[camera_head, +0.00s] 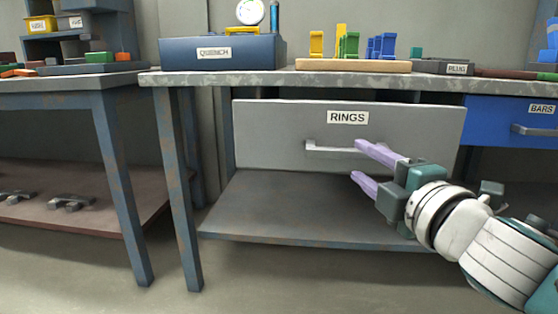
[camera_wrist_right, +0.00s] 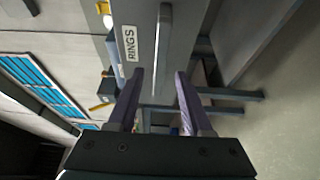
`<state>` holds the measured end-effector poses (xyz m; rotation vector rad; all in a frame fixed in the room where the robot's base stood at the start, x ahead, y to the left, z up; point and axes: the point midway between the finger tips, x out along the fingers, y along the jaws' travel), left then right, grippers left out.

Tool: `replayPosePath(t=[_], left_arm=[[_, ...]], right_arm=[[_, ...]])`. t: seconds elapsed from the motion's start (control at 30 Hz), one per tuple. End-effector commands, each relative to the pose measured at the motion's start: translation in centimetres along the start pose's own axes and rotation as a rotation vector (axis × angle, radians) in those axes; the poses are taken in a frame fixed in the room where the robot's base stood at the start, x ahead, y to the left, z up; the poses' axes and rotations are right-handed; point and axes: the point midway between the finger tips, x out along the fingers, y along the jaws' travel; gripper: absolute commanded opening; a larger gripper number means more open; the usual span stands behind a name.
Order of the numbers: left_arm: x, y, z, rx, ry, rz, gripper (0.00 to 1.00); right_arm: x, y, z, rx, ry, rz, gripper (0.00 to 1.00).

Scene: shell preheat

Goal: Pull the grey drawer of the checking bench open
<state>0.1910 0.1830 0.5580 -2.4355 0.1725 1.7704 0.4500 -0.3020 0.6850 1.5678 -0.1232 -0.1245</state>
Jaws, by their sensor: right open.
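The grey drawer (camera_head: 270,130) has a "RINGS" label and a pale bar handle (camera_head: 330,148) across its front. A dark gap shows above its top edge; I cannot tell how far its front stands out. My right gripper (camera_head: 356,160) is open and empty, with its purple fingers pointing at the handle's right part, one higher than the other. In the right wrist view the handle (camera_wrist_right: 163,50) runs lengthwise in line with the space between the open fingers (camera_wrist_right: 160,73). Neither finger visibly grips it. My left gripper is out of view.
The checking bench top (camera_head: 220,78) carries a blue "QUENCH" box (camera_head: 180,54) and a wooden board (camera_head: 352,65) with coloured pieces. A blue "BARS" drawer (camera_head: 490,118) is on the right. A lower shelf (camera_head: 290,210) is bare. Another table (camera_head: 50,84) stands left.

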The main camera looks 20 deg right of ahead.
Motion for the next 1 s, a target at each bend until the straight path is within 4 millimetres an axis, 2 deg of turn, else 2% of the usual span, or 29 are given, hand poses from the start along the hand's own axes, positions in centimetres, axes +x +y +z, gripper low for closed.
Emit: replayPosePath(t=[0.1, 0.3, 0.87, 0.97, 1.0], left_arm=[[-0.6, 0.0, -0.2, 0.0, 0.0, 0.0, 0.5], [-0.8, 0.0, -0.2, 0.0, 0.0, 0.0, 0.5], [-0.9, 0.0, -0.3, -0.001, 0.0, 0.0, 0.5], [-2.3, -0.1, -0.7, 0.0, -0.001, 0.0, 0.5], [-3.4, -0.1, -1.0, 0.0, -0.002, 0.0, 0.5]], right_arm=[[-2.2, 0.1, 0.0, 0.002, -0.001, -0.003, 0.5], [-4.2, 0.0, 0.0, 0.0, 0.0, 0.0, 0.5], [-4.6, 0.1, 0.0, 0.001, 0.0, 0.0, 0.5], [-4.7, 1.5, 0.1, 0.028, -0.015, -0.01, 0.5], [-4.8, 2.6, 0.3, 0.051, -0.029, -0.019, 0.5]])
